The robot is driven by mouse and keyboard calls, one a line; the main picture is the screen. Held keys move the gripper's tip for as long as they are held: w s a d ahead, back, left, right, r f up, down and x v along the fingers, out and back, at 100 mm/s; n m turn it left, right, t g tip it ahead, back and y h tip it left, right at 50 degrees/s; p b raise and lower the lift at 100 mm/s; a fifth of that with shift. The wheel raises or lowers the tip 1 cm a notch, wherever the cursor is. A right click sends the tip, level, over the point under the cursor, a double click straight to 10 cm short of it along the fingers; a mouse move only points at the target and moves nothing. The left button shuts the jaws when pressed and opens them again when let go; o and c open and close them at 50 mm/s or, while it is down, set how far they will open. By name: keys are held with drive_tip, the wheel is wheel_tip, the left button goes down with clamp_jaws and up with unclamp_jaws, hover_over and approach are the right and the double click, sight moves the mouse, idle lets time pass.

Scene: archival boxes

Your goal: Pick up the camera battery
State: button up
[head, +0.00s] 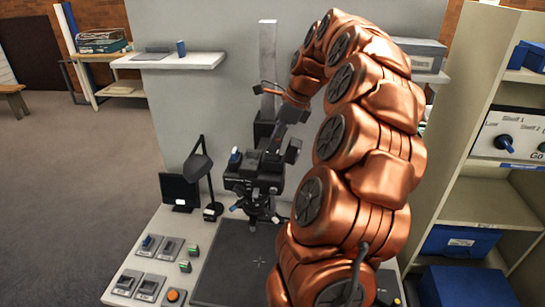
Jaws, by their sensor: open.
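I cannot pick out the camera battery with certainty. Two small dark blocks with green faces, one (194,250) a little behind the other (184,266), lie on the pale bench near its dark mat, and either might be it.
The dark mat (240,262) is mostly bare. A black lamp (197,163) and small dark screen (180,192) stand behind. A shelf unit (490,200) with blue boxes is right. My arm hides the bench's right side.

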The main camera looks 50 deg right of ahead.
sight(272, 159)
drive_tip(key=shift+p+x, duration=0.6)
drive_tip(key=shift+x, duration=1.1)
clamp_jaws()
